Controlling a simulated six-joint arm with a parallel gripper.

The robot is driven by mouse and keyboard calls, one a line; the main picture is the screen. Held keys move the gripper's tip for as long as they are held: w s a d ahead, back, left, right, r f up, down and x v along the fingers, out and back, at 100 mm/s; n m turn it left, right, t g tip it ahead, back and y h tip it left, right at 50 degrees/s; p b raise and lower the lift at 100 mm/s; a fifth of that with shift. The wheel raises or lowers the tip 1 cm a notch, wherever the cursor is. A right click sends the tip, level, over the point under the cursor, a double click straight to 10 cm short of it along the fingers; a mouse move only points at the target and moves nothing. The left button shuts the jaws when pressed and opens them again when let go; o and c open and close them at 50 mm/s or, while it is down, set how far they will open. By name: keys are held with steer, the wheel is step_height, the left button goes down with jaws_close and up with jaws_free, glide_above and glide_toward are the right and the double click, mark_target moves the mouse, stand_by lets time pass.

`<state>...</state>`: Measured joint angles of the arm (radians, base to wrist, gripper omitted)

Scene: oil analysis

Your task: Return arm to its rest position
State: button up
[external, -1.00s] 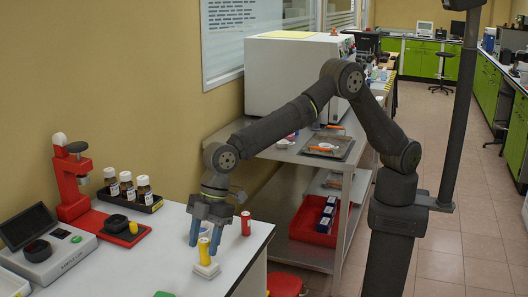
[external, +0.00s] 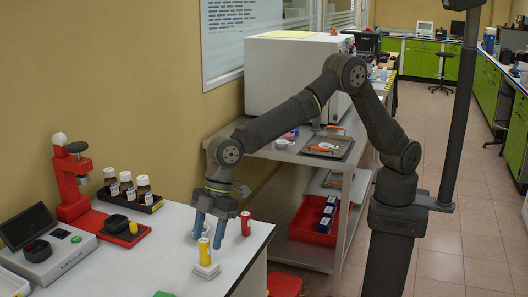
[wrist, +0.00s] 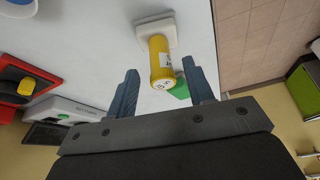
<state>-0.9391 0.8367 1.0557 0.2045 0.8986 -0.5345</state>
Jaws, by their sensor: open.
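My gripper (external: 209,230) hangs from my arm, fingers pointing down, above the white table near its right end. Its blue fingers are apart, with nothing held between them. A yellow cylinder (external: 204,252) with a white label stands upright in a square white holder (external: 206,270) just below and beside the fingers. In the wrist view the yellow cylinder (wrist: 160,62) shows ahead of the open fingers (wrist: 163,85), apart from both.
A red cylinder (external: 246,223) stands right of the gripper. Several brown bottles (external: 127,187) sit in a black rack. A red press (external: 72,185) and a grey device (external: 50,250) stand at left. A metal bench (external: 290,150) with a white oven (external: 290,75) is behind.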

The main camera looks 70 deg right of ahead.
mark_target(205, 251)
steer(key=w+v, duration=0.1)
steer(key=v, duration=0.6)
steer(key=x, duration=0.7)
steer(key=s+x, duration=0.1)
steer(key=x, duration=0.3)
steer(key=shift+a+f, duration=0.15)
steer(key=shift+f, duration=0.1)
step_height(205, 251, up, 4)
steer(key=shift+f, duration=0.1)
steer(key=w+d+r, duration=0.5)
steer(key=d+r, duration=0.2)
steer(key=d, duration=0.3)
steer(key=w+d+f+m, duration=0.1)
steer(key=w+f+m, duration=0.2)
steer(key=w, duration=1.3)
steer(key=shift+t, duration=0.5)
steer(key=s+a+f, duration=0.1)
steer(key=a+f, duration=0.1)
steer(key=a, duration=0.1)
steer(key=s+a+f, duration=0.1)
steer(key=a+f, duration=0.1)
steer(key=a, duration=0.2)
steer(key=s+a+f, duration=0.1)
steer(key=a+f, duration=0.2)
steer(key=shift+a, duration=0.2)
steer(key=shift+a+f, duration=0.25)
steer(key=shift+f, duration=0.1)
